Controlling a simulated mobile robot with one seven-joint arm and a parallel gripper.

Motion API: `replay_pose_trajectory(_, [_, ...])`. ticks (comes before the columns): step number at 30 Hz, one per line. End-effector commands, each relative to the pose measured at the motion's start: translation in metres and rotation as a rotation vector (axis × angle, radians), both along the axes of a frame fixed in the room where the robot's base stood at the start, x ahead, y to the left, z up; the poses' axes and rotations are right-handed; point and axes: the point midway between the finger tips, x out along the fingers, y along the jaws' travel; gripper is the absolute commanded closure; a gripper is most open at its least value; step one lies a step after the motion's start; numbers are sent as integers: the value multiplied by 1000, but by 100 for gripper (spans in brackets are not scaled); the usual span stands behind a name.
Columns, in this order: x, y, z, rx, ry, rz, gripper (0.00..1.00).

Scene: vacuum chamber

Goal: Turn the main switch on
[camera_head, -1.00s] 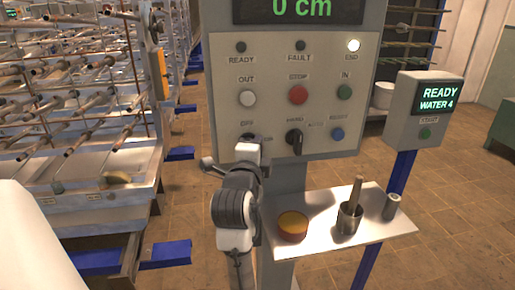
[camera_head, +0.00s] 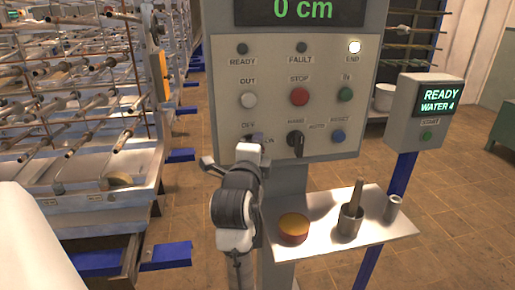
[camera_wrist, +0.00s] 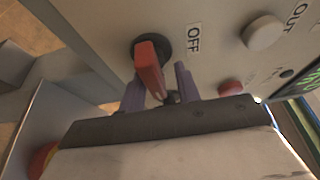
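The main switch (camera_wrist: 149,66) is a red handle on a round black base on the grey control panel (camera_head: 222,95). The OFF label (camera_wrist: 194,39) is beside it in the wrist view. Gaps show between the handle and both fingers. My gripper also shows in the head view (camera_head: 252,143), at the panel's lower left.
A black rotary knob (camera_head: 296,142) and several buttons, including the red STOP button (camera_head: 299,97), are right of and above my gripper. A metal shelf (camera_head: 377,238) with a round orange-topped container (camera_head: 294,228) and cups sits at lower right. Racks of rods (camera_head: 70,90) fill the left.

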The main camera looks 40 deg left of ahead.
Motion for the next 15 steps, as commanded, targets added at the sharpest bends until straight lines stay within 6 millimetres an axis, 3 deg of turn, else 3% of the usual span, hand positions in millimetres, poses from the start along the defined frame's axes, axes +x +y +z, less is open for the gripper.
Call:
replay_pose_trajectory(8, [-14,-6,-5,-5,4,1,64])
replay_pose_trajectory(15, [-63,-31,-3,1,0,4,64])
